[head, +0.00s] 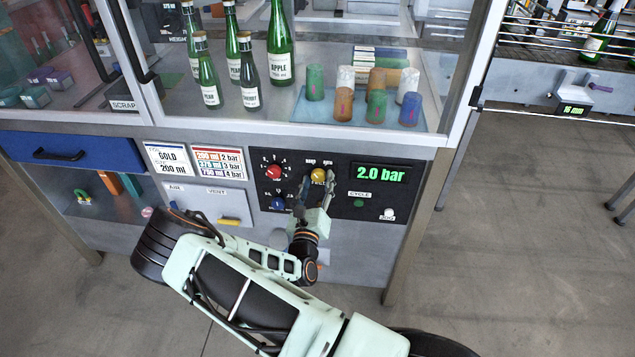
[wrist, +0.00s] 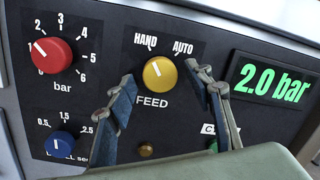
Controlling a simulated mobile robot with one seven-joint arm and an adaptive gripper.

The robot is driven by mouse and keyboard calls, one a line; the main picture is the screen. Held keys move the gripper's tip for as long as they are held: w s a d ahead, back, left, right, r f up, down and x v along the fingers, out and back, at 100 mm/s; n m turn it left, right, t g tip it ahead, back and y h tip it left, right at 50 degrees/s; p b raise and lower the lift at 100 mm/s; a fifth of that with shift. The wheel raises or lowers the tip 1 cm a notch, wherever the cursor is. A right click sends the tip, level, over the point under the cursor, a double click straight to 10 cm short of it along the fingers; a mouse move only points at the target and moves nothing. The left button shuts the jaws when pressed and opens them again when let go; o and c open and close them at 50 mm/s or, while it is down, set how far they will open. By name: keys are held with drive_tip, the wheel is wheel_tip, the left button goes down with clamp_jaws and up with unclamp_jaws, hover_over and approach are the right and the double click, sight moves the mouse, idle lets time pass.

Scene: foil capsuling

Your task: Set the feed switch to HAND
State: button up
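The yellow feed switch (wrist: 159,74) is a round knob above the word FEED on the black panel, with HAND printed at its upper left and AUTO at its upper right. Its white pointer mark leans up and left, toward HAND. My gripper (wrist: 160,76) is open, with one finger to the left of the knob and one to the right, and visible gaps between them and it. In the head view the knob (head: 318,175) shows just beyond my gripper (head: 319,187), which partly covers the area below it.
A red bar knob (wrist: 52,55) and a blue knob (wrist: 60,145) sit left of the switch. A green 2.0 bar display (wrist: 272,80) is to the right. A white button (head: 389,213) is lower right. Bottles and coloured capsules (head: 346,92) stand behind glass above.

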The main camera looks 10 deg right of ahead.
drive_tip(key=v, duration=1.2)
idle(0.3)
